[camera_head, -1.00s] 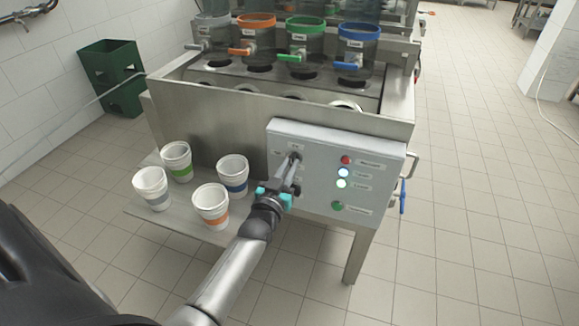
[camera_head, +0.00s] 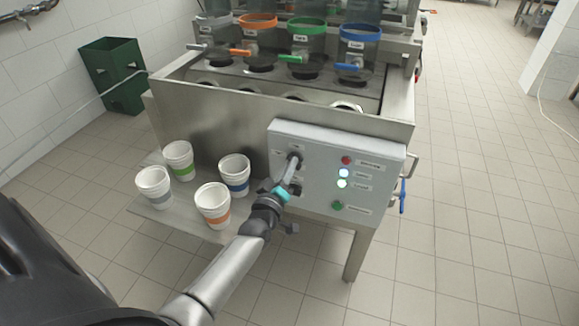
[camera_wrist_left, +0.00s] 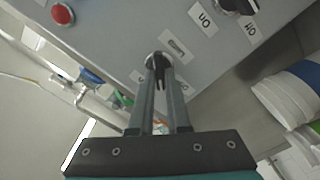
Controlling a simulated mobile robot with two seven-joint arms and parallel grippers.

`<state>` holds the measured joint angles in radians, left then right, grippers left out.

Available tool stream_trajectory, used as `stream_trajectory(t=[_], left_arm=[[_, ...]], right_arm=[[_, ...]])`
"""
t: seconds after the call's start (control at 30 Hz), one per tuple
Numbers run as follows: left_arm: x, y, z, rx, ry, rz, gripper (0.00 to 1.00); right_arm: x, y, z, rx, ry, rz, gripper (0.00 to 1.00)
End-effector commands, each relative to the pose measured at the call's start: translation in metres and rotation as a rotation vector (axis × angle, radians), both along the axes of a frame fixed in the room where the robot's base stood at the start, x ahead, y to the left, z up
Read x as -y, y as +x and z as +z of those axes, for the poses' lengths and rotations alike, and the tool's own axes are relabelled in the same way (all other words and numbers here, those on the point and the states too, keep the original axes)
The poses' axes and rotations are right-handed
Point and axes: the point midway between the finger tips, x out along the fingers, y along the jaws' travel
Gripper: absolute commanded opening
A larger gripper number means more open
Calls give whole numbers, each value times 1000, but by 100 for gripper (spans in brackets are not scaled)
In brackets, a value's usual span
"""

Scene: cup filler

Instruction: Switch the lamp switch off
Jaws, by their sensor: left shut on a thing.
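The grey control box (camera_head: 325,200) on the front of the machine carries two dark rotary switches, one above the other, on its left side. My left gripper (camera_head: 295,165) reaches up to the upper switch (camera_head: 296,156). In the left wrist view the fingers (camera_wrist_left: 160,78) are shut on this switch's dark knob (camera_wrist_left: 159,62), seen between their tips. The other switch (camera_wrist_left: 238,5) is at the top right there, with labels beside it. I cannot read which switch is the lamp's. My right gripper is out of view.
The box also has a red button (camera_head: 346,160), two lit lights (camera_head: 343,173) and a green button (camera_head: 338,205). Several paper cups, including an orange-banded one (camera_head: 213,205), stand on a shelf close left of my arm. Coloured-lid dispensers (camera_head: 305,40) stand behind.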

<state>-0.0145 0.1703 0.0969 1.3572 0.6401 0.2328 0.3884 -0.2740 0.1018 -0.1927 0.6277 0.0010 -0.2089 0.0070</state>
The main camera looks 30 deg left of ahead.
Motion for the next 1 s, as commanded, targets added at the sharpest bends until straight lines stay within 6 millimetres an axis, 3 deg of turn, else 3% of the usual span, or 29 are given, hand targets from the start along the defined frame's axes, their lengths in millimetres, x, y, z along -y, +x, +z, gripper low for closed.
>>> stream_trajectory(t=[0.6, 1.0], left_arm=[[-1, -1, -4, 125, -532, 0, 0], [0, -1, -5, 165, -702, -1, 0]], right_arm=[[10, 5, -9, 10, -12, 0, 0], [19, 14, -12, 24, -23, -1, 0]])
